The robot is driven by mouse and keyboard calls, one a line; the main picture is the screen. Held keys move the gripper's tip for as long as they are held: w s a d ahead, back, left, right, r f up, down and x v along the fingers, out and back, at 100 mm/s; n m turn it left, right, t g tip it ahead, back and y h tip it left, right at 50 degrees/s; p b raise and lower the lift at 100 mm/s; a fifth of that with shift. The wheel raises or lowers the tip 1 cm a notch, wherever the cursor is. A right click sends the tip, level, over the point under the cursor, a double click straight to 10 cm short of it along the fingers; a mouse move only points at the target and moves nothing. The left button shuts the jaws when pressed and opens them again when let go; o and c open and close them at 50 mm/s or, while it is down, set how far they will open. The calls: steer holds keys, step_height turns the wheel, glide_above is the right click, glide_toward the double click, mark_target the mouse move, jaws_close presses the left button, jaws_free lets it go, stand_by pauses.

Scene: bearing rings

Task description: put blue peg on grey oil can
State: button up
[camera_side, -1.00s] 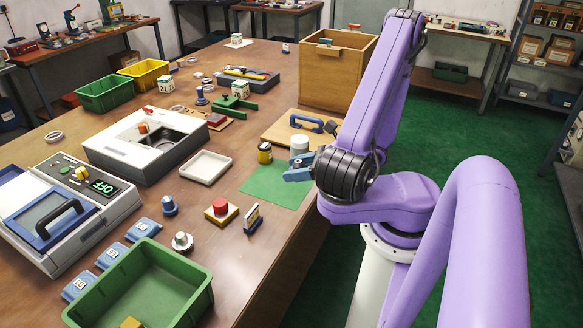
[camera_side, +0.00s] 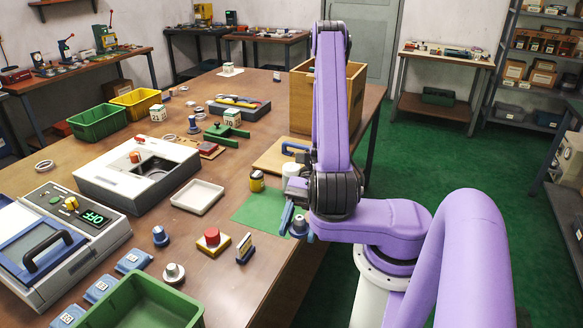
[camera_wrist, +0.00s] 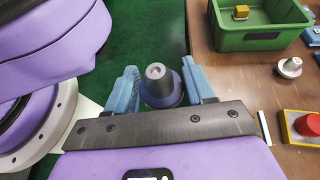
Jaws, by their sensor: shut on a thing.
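My gripper (camera_wrist: 160,85) is shut on the blue peg (camera_wrist: 162,92), a dark blue flared base with a grey knob, between its two blue fingers. In the side view the peg (camera_side: 299,228) hangs low beside the fingers, close to the table's right edge. A pale grey can-like thing (camera_side: 291,169), probably the grey oil can, stands behind my gripper and is partly hidden by it. It is not visible in the wrist view.
A yellow-and-black can (camera_side: 257,182) stands left of my gripper, beside a green mat (camera_side: 248,215). A similar blue knobbed piece (camera_side: 160,237), a red button block (camera_side: 212,241) and a green bin (camera_side: 140,305) stand nearer. A wooden box (camera_side: 300,100) stands behind.

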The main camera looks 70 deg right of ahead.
steer(key=s+d+n+g+h, duration=0.3)
steer(key=s+n+g, duration=0.2)
steer(key=n+g, duration=0.2)
steer(key=d+r+n+g+h, duration=0.4)
steer(key=d+n+h, duration=0.9)
steer(key=d+h, duration=0.15)
steer(key=w+d+r+n+t+h, duration=0.2)
steer(key=w+d+n+t+h, duration=0.1)
steer(key=w+n+h, duration=0.15)
steer(key=w+d+r+n+t+h, duration=0.3)
steer(key=w+n, duration=0.1)
steer(key=w, duration=0.2)
glide_above(292, 166)
steer(key=f, duration=0.6)
steer(key=s+f, duration=0.1)
steer(key=f, duration=0.2)
steer(key=shift+a, duration=0.4)
steer(key=shift+w+d+f, duration=0.35)
steer(key=shift+w+f, duration=0.1)
steer(key=shift+f, duration=1.7)
steer(key=shift+f, duration=0.1)
